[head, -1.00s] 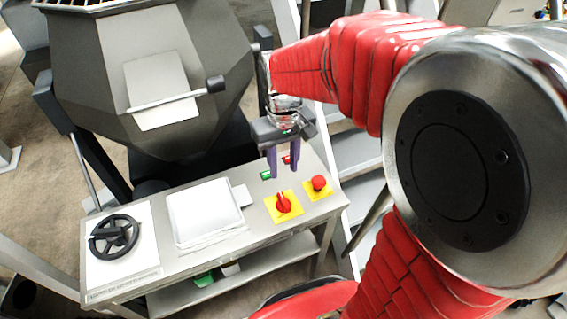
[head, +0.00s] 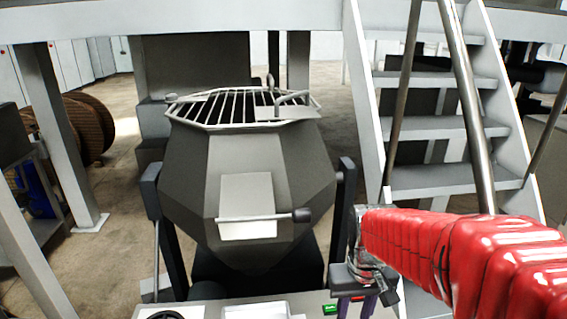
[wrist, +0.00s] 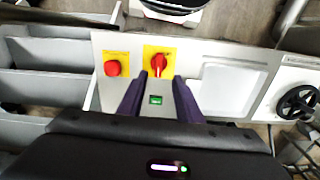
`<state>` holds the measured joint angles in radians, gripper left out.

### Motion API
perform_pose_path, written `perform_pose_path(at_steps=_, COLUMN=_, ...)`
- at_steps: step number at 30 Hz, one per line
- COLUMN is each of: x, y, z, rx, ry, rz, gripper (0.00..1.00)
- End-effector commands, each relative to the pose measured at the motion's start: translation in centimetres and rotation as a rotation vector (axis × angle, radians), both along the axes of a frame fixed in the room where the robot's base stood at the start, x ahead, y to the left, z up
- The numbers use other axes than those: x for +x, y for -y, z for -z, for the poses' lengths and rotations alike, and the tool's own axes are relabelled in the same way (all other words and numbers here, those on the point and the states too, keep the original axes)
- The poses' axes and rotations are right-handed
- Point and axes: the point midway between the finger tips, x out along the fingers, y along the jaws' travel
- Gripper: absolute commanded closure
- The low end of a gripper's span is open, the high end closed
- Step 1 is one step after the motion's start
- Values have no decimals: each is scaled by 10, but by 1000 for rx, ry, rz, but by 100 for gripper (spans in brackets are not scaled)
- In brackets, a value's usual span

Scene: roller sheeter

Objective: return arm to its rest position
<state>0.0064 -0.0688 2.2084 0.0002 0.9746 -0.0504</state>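My red-sleeved arm (head: 450,245) comes in from the right in the head view. My gripper (head: 354,308) hangs at the bottom edge of that view, pointing down beside the green button (head: 330,309). In the wrist view my gripper (wrist: 158,80) has its two purple fingers apart, with nothing between them. Below them lies the control panel, with a red rotary switch (wrist: 158,63) on a yellow plate, a red push button (wrist: 112,68) and a green button (wrist: 155,100). The fingertips look clear of the panel.
A grey faceted drum (head: 300,170) with a barred top stands left of my arm. Metal stairs (head: 440,130) rise behind my arm. A black handwheel (wrist: 298,102) sits at the panel's far end.

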Motion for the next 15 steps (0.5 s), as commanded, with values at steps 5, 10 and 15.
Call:
perform_pose_path(at_steps=5, x=-20, y=0, z=-16, rx=0, ry=67, rz=16, gripper=68)
perform_pose_path(at_steps=10, x=-39, y=-1, z=-32, rx=2, ry=137, rz=29, gripper=68)
perform_pose_path(at_steps=15, x=-56, y=-1, z=-46, rx=4, ry=207, rz=38, gripper=68)
